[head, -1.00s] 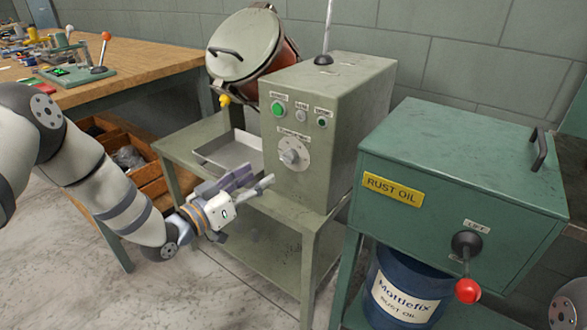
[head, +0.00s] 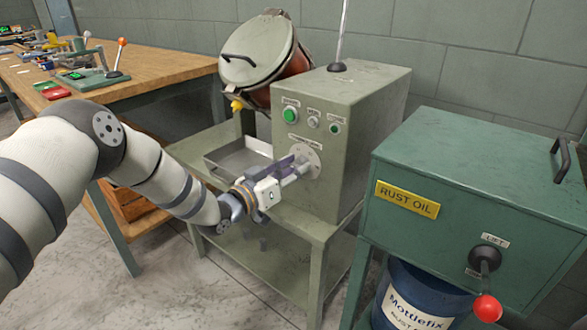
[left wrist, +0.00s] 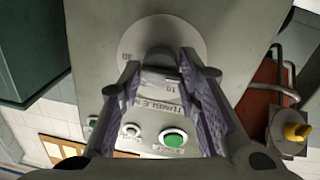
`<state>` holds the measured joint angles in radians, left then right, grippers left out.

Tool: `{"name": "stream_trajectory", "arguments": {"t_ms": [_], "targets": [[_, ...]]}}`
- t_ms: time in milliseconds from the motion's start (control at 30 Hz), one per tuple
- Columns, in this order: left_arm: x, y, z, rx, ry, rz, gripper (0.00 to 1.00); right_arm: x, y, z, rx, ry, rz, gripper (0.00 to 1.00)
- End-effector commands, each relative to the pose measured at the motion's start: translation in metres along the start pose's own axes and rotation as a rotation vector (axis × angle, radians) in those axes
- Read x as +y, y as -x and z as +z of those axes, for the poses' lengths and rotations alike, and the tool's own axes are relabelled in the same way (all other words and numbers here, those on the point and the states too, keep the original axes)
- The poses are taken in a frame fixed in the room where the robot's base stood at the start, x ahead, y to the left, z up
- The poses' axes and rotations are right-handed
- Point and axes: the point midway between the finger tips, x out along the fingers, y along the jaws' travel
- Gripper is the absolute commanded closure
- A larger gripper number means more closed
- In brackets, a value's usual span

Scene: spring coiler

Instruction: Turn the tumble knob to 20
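The tumble knob sits on a round pale dial (head: 311,152) on the front of the grey-green control box (head: 345,110). In the head view my left gripper (head: 303,168) is at the dial and hides most of the knob. In the left wrist view the dial (left wrist: 195,38) is upside down, with small numbers and a label partly readable as TUMBLE. There the fingers of my left gripper (left wrist: 160,68) are spread, one on each side of the grey knob (left wrist: 160,62). I cannot tell whether they touch it. The knob's setting is not readable. My right gripper is out of view.
A green button (head: 290,116) and smaller buttons lie above the dial. A tilted lidded drum (head: 255,50) and metal tray (head: 236,160) are left of the box. The green rust oil cabinet (head: 470,180), with a red-balled lever (head: 487,308), stands at right.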

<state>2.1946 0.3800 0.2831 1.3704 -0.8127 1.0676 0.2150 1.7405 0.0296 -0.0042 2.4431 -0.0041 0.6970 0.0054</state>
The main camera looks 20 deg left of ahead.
Motion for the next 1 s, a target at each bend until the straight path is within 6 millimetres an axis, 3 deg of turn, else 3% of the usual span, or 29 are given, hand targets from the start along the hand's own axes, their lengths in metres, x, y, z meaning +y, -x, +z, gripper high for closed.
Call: {"name": "stream_trajectory", "arguments": {"t_ms": [433, 1000], "targets": [[0.0, 0.0, -0.002, -0.005, -0.113, -0.002, 0.97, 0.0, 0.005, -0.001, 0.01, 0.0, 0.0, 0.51], [0.002, 0.0, -0.004, -0.039, -0.632, -0.008, 0.97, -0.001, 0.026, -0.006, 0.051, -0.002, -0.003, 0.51]]}}
